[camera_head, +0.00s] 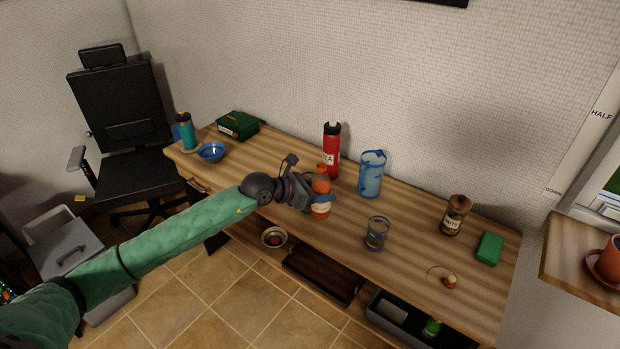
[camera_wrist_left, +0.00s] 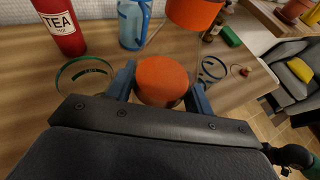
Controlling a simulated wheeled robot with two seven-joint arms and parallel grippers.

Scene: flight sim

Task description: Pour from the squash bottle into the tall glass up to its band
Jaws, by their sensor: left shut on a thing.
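The squash bottle (camera_head: 321,208) looks clear, with orange squash inside and an orange cap-like top. It stands about upright. My left gripper (camera_head: 318,198) is shut on its body. In the left wrist view the orange squash (camera_wrist_left: 163,80) lies between the fingers, and the orange top (camera_wrist_left: 195,12) is cut by the upper edge. I cannot tell whether the bottle touches the table. The tall glass (camera_head: 377,233) is clear with blue rings and stands upright, apart to the right of the bottle. Its level is too small to tell. My right gripper is not in view.
A red tea flask (camera_head: 332,152) and a blue jug (camera_head: 371,176) stand behind the bottle. A brown jar (camera_head: 454,216), a green box (camera_head: 489,248) and a small red-topped thing (camera_head: 450,282) are to the right. A blue bowl (camera_head: 211,152) is far left. The tabletop around the glass is clear.

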